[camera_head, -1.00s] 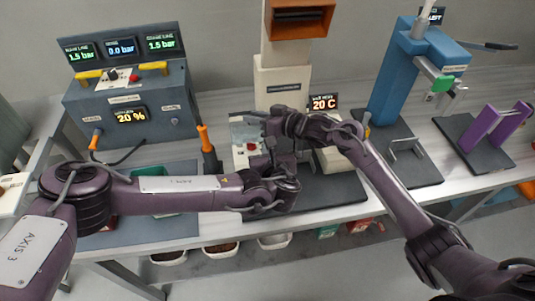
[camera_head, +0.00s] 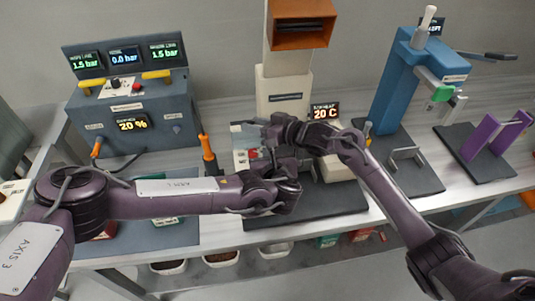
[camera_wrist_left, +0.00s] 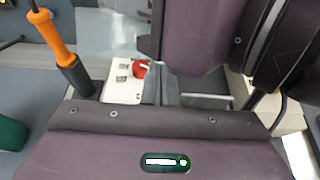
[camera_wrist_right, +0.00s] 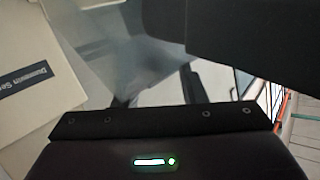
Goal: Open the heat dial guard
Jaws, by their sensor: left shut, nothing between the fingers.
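The heat unit is the pale machine (camera_head: 283,97) at the centre, with a small 20 C display (camera_head: 325,111) on its right. A light panel with a red knob (camera_wrist_left: 140,68) lies at its front left. I cannot make out the dial or its guard clearly; my arms cover that area. My left gripper (camera_wrist_left: 162,88) is shut and empty, beside the panel's right part. My right gripper (camera_head: 266,138) is over the panel, just above the left one. In the right wrist view a translucent grey surface (camera_wrist_right: 110,45) shows by its fingers; I cannot tell whether they hold it.
An orange-handled tool (camera_head: 207,149) stands upright left of the panel. A blue-grey control box (camera_head: 130,115) is at the left. A blue press (camera_head: 405,80) and a purple stand (camera_head: 490,140) are at the right. My two wrists are very close together.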

